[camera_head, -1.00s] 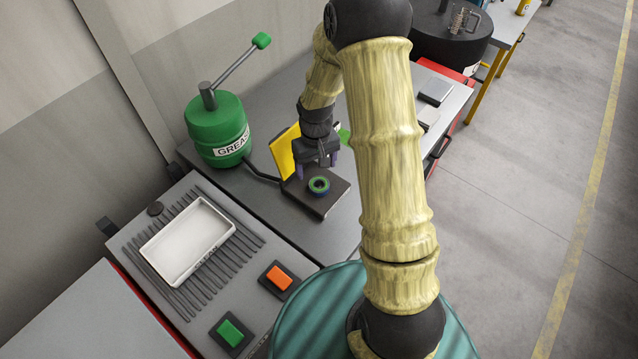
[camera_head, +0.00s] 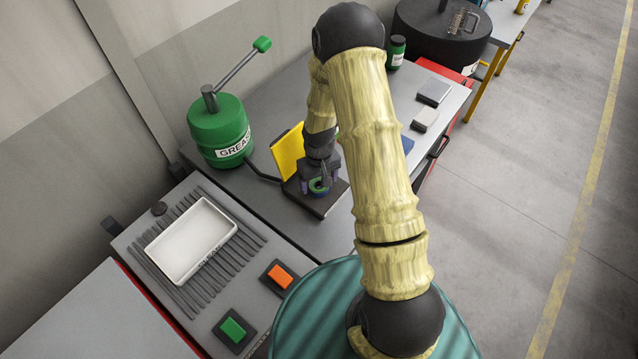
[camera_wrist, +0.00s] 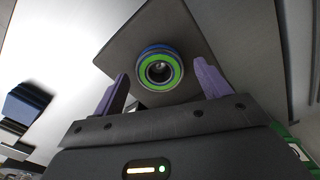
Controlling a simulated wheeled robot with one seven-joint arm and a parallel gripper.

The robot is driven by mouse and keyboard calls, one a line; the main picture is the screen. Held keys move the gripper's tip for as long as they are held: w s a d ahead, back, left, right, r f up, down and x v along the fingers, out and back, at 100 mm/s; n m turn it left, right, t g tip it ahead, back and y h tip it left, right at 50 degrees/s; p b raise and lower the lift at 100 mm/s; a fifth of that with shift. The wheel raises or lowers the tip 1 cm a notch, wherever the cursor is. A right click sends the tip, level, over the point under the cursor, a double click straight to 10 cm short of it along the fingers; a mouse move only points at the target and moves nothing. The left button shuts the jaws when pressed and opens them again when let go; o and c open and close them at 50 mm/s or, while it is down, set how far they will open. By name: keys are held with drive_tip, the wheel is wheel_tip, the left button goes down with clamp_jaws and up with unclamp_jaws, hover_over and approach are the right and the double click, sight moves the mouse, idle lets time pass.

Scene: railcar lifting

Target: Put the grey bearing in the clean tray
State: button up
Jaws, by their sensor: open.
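A round part with a green face ring, a blue outer band and a grey centre (camera_wrist: 160,70) sits on a dark square plate (camera_wrist: 212,35) in the wrist view; it is probably the bearing. In the head view it is partly hidden by my gripper (camera_head: 320,182). My gripper is open, with its purple fingers on either side of the part in the wrist view and a gap on both sides. I cannot tell whether the fingertips are down at its height. The white clean tray (camera_head: 208,262) is empty and lies on slats to the left.
A green grease pump (camera_head: 217,130) stands behind left, its dark hose running to the plate. A yellow upright panel (camera_head: 287,152) stands at the plate's back edge. Orange (camera_head: 280,276) and green (camera_head: 233,329) buttons lie before the tray. Grey blocks (camera_head: 433,93) lie at the right.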

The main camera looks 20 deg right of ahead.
sight(319, 184)
drive_tip(key=shift+f, duration=0.35)
drive_tip(key=shift+c, duration=0.5)
drive_tip(key=c, duration=1.3)
drive_tip(key=shift+o, duration=0.2)
drive_tip(key=shift+r, duration=0.15)
wheel_tip(319, 184, up, 10)
drive_tip(key=b, duration=0.2)
drive_tip(key=shift+b, duration=0.35)
